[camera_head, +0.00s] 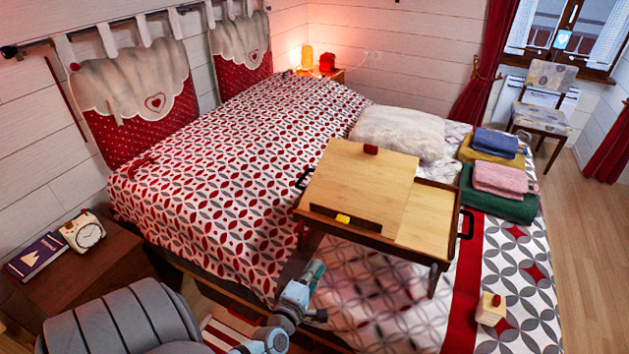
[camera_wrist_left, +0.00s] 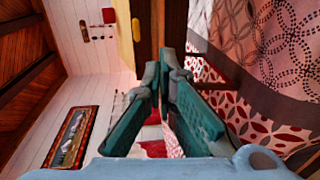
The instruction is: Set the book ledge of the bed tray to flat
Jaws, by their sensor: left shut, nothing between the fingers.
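The wooden bed tray (camera_head: 432,212) stands on its legs on the bed. Its large left panel (camera_head: 362,185) looks tilted, with its far edge raised; a red block (camera_head: 371,149) sits at that edge. The book ledge (camera_head: 372,225) is a dark strip along the panel's near edge, with a yellow tab (camera_head: 343,218) on it. The ledge's exact angle is hard to tell. My left gripper (camera_head: 316,268) is shut and empty, low in front of the tray, apart from the ledge. Its green fingers (camera_wrist_left: 172,90) fill the middle of the left wrist view. My right gripper is out of view.
Folded towels (camera_head: 497,178) lie right of the tray, and a pillow (camera_head: 400,132) lies behind it. A small wooden block with a red top (camera_head: 491,308) sits on the bed at front right. A nightstand (camera_head: 85,275) holds a clock and book at left.

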